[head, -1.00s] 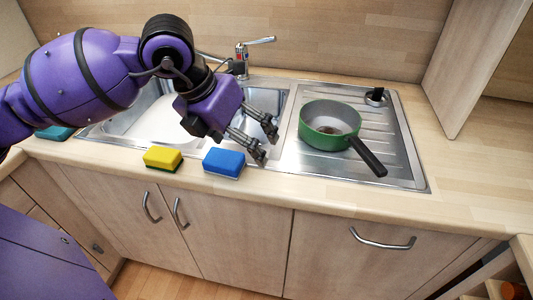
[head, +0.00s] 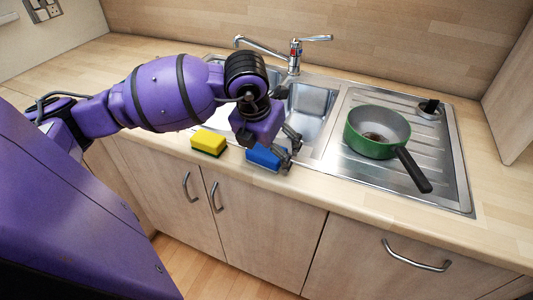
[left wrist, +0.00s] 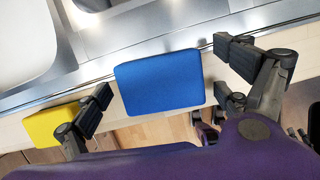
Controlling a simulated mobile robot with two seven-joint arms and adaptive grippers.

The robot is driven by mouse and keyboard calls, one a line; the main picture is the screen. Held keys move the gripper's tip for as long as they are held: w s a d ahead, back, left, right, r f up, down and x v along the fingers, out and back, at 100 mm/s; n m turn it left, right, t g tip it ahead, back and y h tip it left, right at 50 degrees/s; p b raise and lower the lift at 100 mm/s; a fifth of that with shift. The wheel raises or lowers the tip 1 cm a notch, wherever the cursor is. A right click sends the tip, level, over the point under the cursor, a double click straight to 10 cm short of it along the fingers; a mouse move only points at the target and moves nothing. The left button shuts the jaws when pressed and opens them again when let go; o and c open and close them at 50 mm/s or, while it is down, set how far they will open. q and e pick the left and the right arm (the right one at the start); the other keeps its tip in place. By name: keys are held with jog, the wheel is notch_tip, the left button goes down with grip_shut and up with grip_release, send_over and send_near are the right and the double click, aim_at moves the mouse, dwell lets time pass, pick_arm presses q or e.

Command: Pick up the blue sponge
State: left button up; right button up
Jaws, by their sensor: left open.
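The blue sponge (head: 262,158) lies on the wooden counter at the front edge of the sink, partly hidden behind my left gripper in the head view. My left gripper (head: 291,150) is open, with its fingers over and beside the sponge. In the left wrist view the blue sponge (left wrist: 160,82) shows its flat blue top between the two spread fingers of my left gripper (left wrist: 163,78). Gaps show between the sponge and the fingers. My right gripper is in neither view.
A yellow sponge (head: 209,142) lies left of the blue one; it also shows beside a finger in the left wrist view (left wrist: 50,126). A green pan (head: 375,133) with a black handle stands on the metal drainer (head: 340,155). A tap (head: 294,55) rises behind the sink.

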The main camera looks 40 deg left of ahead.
aim_at(267, 149)
pick_arm(q)
jog(key=shift+c, duration=0.5)
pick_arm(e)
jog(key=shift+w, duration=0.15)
pick_arm(q)
jog(key=c, duration=0.9)
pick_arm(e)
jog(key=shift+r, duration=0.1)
pick_arm(q)
jog(key=shift+o, duration=0.2)
jog(key=shift+r, duration=0.1)
jog(key=shift+r+p, duration=0.3)
jog(key=shift+r, duration=0.25)
notch_tip(267, 149, up, 3)
jog(key=shift+f+p, duration=0.15)
jog(key=shift+p, duration=0.45)
jog(key=s+d+r+p, duration=0.3)
jog(key=s+r+p, duration=0.4)
jog(key=s, duration=0.6)
jog(key=shift+p+v, duration=0.35)
jog(key=shift+v, duration=0.7)
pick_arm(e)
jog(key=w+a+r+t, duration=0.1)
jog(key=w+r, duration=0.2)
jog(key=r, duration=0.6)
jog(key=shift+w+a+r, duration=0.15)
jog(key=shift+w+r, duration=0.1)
